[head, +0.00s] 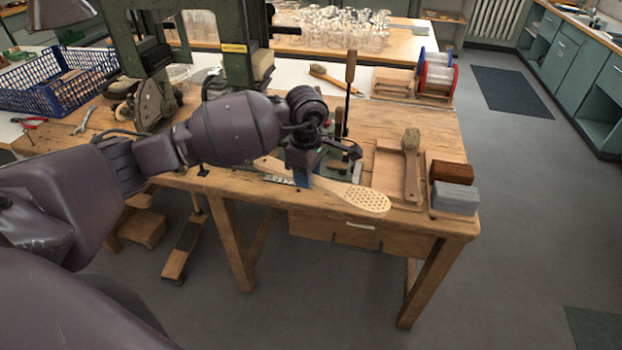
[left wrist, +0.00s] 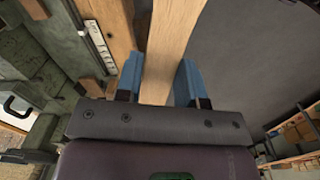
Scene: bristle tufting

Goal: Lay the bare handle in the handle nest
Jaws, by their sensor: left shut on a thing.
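The bare handle (head: 362,197) is a pale wooden paddle with a holed, rounded head and no bristles. My left gripper (head: 303,177) is shut on its shaft near the bench's front edge, and the holed head points right. In the left wrist view the wooden shaft (left wrist: 168,45) runs between the blue fingers of my left gripper (left wrist: 159,83). A green fixture (head: 345,170) with a tall wooden-gripped lever stands just behind the gripper. My arm partly hides it, and I cannot clearly make out the handle nest. My right gripper is not in view.
Wire spools (head: 437,75) and another brush (head: 330,78) are at the back.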

